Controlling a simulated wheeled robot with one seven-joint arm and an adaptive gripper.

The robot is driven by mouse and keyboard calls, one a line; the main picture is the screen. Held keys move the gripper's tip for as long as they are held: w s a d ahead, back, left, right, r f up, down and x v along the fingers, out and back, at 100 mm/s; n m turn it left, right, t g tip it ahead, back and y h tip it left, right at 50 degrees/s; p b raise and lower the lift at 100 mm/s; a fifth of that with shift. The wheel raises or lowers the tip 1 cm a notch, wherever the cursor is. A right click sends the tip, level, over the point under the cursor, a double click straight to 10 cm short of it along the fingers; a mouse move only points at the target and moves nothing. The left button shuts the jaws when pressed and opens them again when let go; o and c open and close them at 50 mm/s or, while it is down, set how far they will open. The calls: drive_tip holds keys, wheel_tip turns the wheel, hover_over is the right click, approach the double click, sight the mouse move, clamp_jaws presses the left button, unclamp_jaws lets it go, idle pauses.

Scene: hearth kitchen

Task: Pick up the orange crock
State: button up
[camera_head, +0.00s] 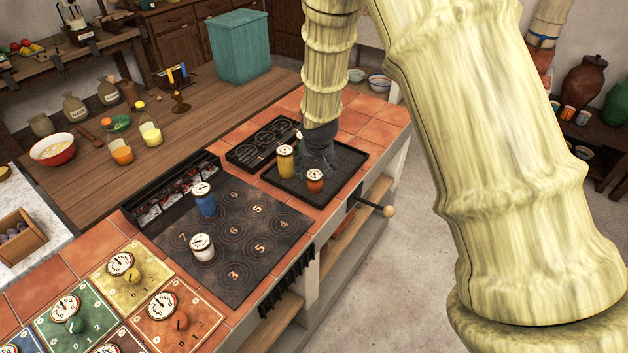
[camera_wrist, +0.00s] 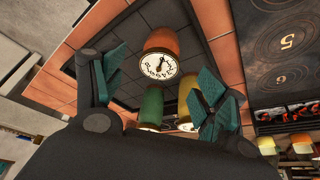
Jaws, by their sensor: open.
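The orange crock (camera_head: 314,187) has a white dial on top and stands on the black tray (camera_head: 342,185) at the counter's right end. In the wrist view the orange crock (camera_wrist: 159,42) shows ahead, in the gap between my fingers. My gripper (camera_head: 319,155) is low over the tray, just behind the crock in the head view. In the wrist view my gripper (camera_wrist: 158,78) has its teal finger pads spread wide, with nothing held. I cannot tell whether a finger touches the crock.
A yellow crock (camera_head: 286,168) stands close left of my gripper. A green crock (camera_wrist: 152,106) shows near it in the wrist view. Blue (camera_head: 205,204) and white (camera_head: 202,250) crocks stand on the numbered dark plate (camera_head: 248,275). A lever (camera_head: 378,206) sticks out at the counter's front.

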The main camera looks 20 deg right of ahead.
sight(315, 175)
drive_tip(key=shift+d+f, duration=0.15)
drive_tip(key=shift+f, duration=0.05)
drive_tip(key=shift+p+x, duration=0.9)
drive_tip(key=shift+x, duration=1.75)
drive_tip(key=shift+w+r, duration=0.1)
drive_tip(key=c, duration=1.3)
